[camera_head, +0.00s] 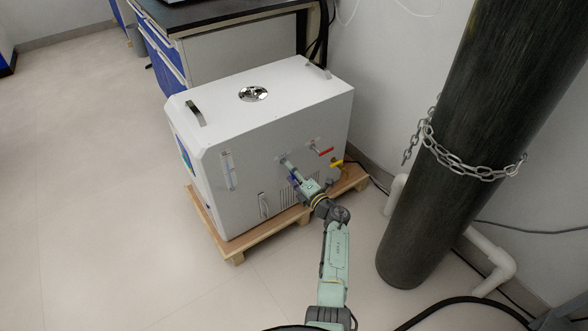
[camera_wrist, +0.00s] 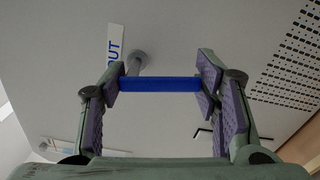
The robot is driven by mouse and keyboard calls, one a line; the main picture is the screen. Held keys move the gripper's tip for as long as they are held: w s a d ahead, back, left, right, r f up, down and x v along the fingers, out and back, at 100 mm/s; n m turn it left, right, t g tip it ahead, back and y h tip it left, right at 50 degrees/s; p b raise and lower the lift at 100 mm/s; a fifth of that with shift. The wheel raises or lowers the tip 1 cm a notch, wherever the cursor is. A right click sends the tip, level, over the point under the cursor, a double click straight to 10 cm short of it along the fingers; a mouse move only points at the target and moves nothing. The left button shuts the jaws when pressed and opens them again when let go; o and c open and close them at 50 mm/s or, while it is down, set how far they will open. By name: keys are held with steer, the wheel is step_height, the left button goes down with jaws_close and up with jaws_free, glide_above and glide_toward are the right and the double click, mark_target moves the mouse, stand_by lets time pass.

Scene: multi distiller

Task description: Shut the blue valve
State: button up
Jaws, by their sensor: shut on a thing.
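The blue valve (camera_wrist: 160,84) shows in the wrist view as a flat blue handle spanning the space between my finger pads, with a grey stem (camera_wrist: 136,62) behind it. My gripper (camera_wrist: 162,88) is shut on this handle, one purple pad at each end. In the head view my gripper (camera_head: 287,168) reaches the side panel of the white machine (camera_head: 240,175). A bit of the blue valve (camera_head: 293,178) shows beside the gripper there; the rest is hidden by it.
A red valve handle (camera_head: 326,152) and a yellow one (camera_head: 337,163) sit right of my gripper. The machine stands on a wooden pallet (camera_head: 236,250). A dark gas cylinder (camera_head: 445,145) with a chain (camera_head: 450,160) stands at right. Floor at left is clear.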

steer(key=shift+s+a+m+p, duration=0.1)
steer(key=shift+a+m+p, duration=0.15)
steer(key=shift+m+p, duration=0.65)
steer(key=shift+m+b, duration=0.3)
steer(key=shift+m, duration=0.2)
steer(key=o, duration=1.2)
